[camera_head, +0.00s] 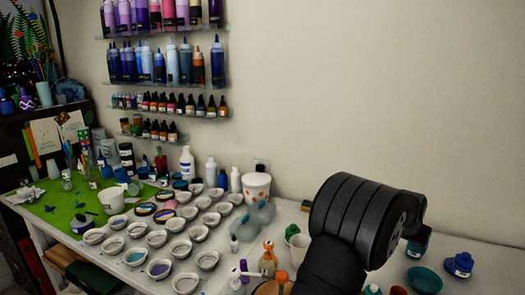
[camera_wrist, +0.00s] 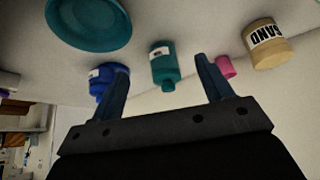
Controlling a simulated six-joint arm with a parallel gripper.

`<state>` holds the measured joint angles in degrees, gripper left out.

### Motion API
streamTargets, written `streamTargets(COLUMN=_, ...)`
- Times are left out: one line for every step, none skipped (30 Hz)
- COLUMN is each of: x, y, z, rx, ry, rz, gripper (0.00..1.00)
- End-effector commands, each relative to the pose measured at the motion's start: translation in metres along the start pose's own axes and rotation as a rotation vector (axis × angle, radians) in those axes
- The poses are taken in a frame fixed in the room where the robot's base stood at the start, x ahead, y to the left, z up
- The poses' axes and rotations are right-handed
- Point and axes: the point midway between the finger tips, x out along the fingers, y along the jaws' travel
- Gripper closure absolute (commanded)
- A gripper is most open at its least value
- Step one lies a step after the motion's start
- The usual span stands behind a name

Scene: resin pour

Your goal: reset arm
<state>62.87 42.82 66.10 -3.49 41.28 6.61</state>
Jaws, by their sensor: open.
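My gripper (camera_wrist: 160,68) shows in the wrist view with its two fingers spread apart and nothing held between them. A teal bottle (camera_wrist: 163,70) appears in the gap between the fingers, beyond them. A blue bottle (camera_wrist: 98,82) is partly behind the left finger, and a pink cup (camera_wrist: 228,67) is beside the right finger. In the head view my black arm (camera_head: 362,217) rises over the right part of the table. The gripper itself is hidden or out of frame there.
The wrist view also shows a teal dish (camera_wrist: 90,22) and a tan jar marked SAND (camera_wrist: 268,45). In the head view, rows of small white cups (camera_head: 158,238) fill the table's middle. A teal bowl (camera_head: 424,280) and blue bottle (camera_head: 459,265) stand right of my arm.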

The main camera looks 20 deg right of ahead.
Motion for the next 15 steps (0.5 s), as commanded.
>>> streamTargets(x=0.008, y=-0.010, z=0.001, rx=-0.003, ry=-0.003, rz=-0.001, gripper=0.28)
streamTargets(x=0.011, y=-0.014, z=0.001, rx=-0.003, ry=-0.002, rz=-0.001, gripper=0.28)
streamTargets(x=0.015, y=-0.020, z=0.001, rx=-0.003, ry=-0.002, rz=-0.001, gripper=0.28)
streamTargets(x=0.019, y=-0.024, z=0.001, rx=-0.002, ry=-0.003, rz=-0.001, gripper=0.28)
streamTargets(x=0.022, y=-0.028, z=0.001, rx=-0.002, ry=-0.003, rz=-0.001, gripper=0.28)
streamTargets(x=0.025, y=-0.033, z=0.001, rx=-0.003, ry=-0.002, rz=-0.001, gripper=0.28)
streamTargets(x=0.027, y=-0.036, z=0.000, rx=-0.002, ry=-0.002, rz=-0.001, gripper=0.28)
streamTargets(x=0.030, y=-0.038, z=0.000, rx=-0.001, ry=-0.002, rz=-0.001, gripper=0.28)
streamTargets(x=0.032, y=-0.042, z=0.000, rx=-0.001, ry=-0.002, rz=-0.001, gripper=0.28)
streamTargets(x=0.034, y=-0.044, z=0.000, rx=-0.001, ry=-0.002, rz=-0.001, gripper=0.28)
streamTargets(x=0.035, y=-0.046, z=0.000, rx=-0.001, ry=-0.002, rz=-0.001, gripper=0.28)
streamTargets(x=0.037, y=-0.049, z=0.000, rx=-0.001, ry=-0.002, rz=-0.001, gripper=0.28)
streamTargets(x=0.038, y=-0.050, z=0.000, rx=-0.001, ry=-0.002, rz=-0.001, gripper=0.28)
streamTargets(x=0.038, y=-0.051, z=0.000, rx=0.000, ry=-0.002, rz=0.000, gripper=0.28)
streamTargets(x=0.039, y=-0.051, z=0.000, rx=0.000, ry=-0.002, rz=0.000, gripper=0.28)
